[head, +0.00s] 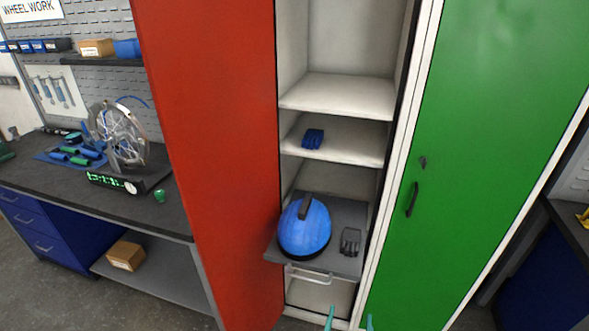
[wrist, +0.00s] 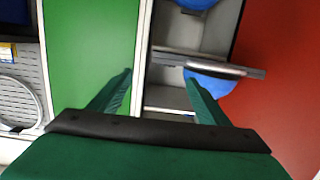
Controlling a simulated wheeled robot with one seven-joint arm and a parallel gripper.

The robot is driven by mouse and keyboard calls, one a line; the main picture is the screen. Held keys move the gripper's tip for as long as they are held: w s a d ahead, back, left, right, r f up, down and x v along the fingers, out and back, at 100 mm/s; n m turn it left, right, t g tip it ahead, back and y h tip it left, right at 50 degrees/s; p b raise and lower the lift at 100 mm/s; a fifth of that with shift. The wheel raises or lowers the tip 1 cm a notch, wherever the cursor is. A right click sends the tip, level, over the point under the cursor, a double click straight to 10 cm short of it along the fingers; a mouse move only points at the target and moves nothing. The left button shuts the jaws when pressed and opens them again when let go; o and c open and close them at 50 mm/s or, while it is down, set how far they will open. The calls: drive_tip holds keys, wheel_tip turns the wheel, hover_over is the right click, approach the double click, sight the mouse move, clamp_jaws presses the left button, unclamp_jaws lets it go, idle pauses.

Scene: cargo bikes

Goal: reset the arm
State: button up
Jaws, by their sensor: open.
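My gripper (head: 349,320) shows only as two teal fingertips at the bottom edge of the head view, in front of the cabinet's lower part. In the wrist view my gripper (wrist: 160,77) has its green fingers spread wide, with nothing between them. The rest of my arm is out of the head view. The open cabinet (head: 341,97) stands ahead, its pull-out tray (head: 345,212) extended. A blue helmet (head: 303,228) with a dark stripe and a dark glove (head: 350,242) lie on the tray.
The red door (head: 208,130) stands open on the left; the green door (head: 478,130) is closed on the right. A blue glove (head: 312,139) lies on a shelf. A workbench (head: 160,205) with a wheel stand (head: 122,140) is at the left. The upper shelf is empty.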

drive_tip(key=s+a+f+y, duration=0.1)
drive_tip(key=s+a+f, duration=0.2)
drive_tip(key=s+a, duration=0.45)
drive_tip(key=s+a+r+n+y, duration=0.1)
drive_tip(key=s+a+r, duration=0.1)
drive_tip(key=s, duration=1)
drive_tip(key=s+a+r+n+y, duration=0.2)
drive_tip(key=s+a, duration=0.3)
drive_tip(key=s, duration=0.7)
drive_tip(key=shift+a+r, duration=0.15)
drive_tip(key=shift+r, duration=0.4)
drive_tip(key=shift+s, duration=0.1)
